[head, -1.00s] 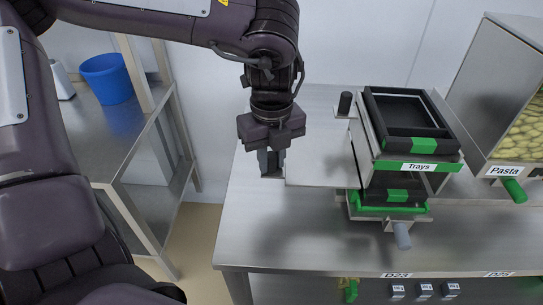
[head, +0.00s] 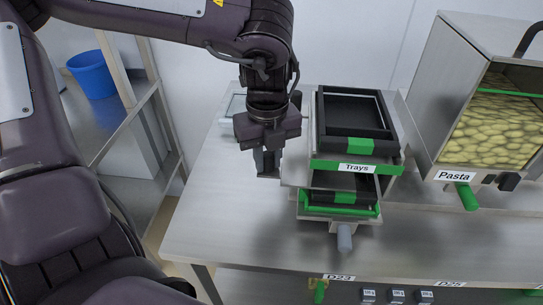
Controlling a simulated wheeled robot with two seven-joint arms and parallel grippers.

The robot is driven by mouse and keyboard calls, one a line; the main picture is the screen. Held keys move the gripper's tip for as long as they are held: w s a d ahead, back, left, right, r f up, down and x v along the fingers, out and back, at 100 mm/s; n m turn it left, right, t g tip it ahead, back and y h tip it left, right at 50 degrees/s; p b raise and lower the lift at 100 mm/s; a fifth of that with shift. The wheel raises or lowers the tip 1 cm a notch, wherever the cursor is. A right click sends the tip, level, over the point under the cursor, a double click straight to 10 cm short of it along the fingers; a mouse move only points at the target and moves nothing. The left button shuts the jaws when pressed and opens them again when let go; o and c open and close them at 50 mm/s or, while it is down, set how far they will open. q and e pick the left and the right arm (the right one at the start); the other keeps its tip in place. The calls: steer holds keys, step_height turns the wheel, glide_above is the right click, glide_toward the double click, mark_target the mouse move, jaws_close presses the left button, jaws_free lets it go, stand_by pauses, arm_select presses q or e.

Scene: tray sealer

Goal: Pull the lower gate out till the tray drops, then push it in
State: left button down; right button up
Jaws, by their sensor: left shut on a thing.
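The tray dispenser labelled Trays (head: 357,167) stands on the steel table, with black trays (head: 350,108) stacked in its top. The lower gate (head: 293,173) is a flat grey metal plate that sticks out of the dispenser's left side by a short length. My left gripper (head: 267,165) is shut at the gate's left outer end; the fingers partly hide what they grip. A black tray with a green tab (head: 344,197) lies below the dispenser body, in a green-edged holder (head: 310,211) with a grey handle. My right gripper is not in view.
A pasta bin (head: 455,174) with a green handle stands to the right. A black knob (head: 296,99) rises at the dispenser's back left, close to my left wrist. The table front (head: 215,240) is clear. A shelf with a blue bucket (head: 92,75) is at the left.

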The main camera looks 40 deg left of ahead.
arm_select(q)
steer(key=c, duration=1.7)
jaws_free()
steer(key=shift+o, duration=2.2)
steer(key=shift+r, duration=0.25)
step_height(320, 180, up, 7)
steer(key=shift+r+p, duration=0.2)
steer(key=shift+p, duration=0.3)
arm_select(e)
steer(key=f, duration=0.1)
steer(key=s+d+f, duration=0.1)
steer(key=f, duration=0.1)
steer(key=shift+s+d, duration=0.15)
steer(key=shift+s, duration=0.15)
